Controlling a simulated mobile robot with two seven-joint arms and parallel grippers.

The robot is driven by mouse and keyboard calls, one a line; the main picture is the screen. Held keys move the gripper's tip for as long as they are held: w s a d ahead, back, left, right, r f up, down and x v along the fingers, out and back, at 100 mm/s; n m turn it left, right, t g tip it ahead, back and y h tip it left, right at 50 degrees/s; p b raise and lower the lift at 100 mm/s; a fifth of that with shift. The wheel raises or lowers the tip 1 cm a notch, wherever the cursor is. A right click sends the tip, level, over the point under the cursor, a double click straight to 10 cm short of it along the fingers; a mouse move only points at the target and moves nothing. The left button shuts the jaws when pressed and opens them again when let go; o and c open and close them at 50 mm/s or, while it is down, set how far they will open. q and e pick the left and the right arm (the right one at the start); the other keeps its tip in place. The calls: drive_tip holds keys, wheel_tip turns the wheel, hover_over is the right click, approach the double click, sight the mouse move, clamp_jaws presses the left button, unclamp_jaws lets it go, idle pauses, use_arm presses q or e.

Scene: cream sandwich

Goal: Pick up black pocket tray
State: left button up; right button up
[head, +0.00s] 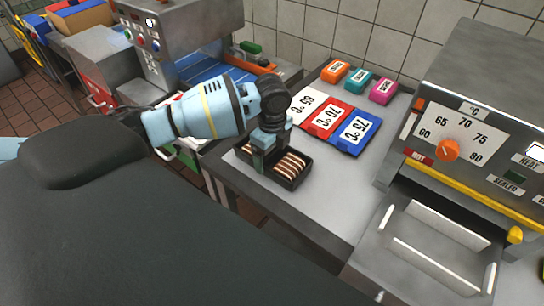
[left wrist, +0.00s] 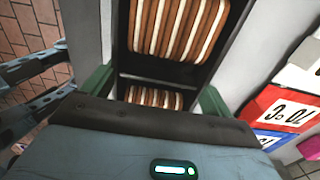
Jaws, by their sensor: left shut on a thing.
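The black pocket tray (head: 275,179) is at the near left part of the grey counter, with brown-and-cream sandwich cookies (head: 291,165) standing in rows in its pockets. My left gripper (head: 267,152) reaches down over the tray from the left and is shut on it. In the left wrist view the tray (left wrist: 165,67) runs between the green fingers of my left gripper (left wrist: 154,92), with cookies showing in two pockets. The near part of the tray is hidden by the gripper body. I cannot tell whether the tray touches the counter. My right gripper is not in view.
White, red and blue temperature cards (head: 325,120) lie behind the tray. Orange, teal and pink blocks (head: 358,82) stand farther back. A machine with an orange dial (head: 448,150) and a metal tray with white rails (head: 437,250) is at right. The counter (head: 330,200) right of the tray is clear.

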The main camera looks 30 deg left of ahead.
sight(272, 156)
use_arm(q)
drive_tip(key=shift+r, duration=0.1)
drive_tip(key=shift+r, duration=1.55)
drive_tip(key=shift+s+d+r, duration=0.1)
drive_tip(key=shift+d+r, duration=0.05)
drive_tip(key=s+d, duration=0.3)
drive_tip(key=s+d+r, duration=0.1)
drive_tip(key=s+d, duration=0.2)
drive_tip(key=s, duration=0.1)
drive_tip(key=s+d+p, duration=0.1)
drive_tip(key=s+d, duration=0.2)
drive_tip(key=s, duration=0.1)
drive_tip(key=shift+d+r, duration=0.2)
drive_tip(key=shift+d, duration=0.05)
drive_tip(key=shift+s+d, duration=0.3)
drive_tip(key=shift+s, duration=0.2)
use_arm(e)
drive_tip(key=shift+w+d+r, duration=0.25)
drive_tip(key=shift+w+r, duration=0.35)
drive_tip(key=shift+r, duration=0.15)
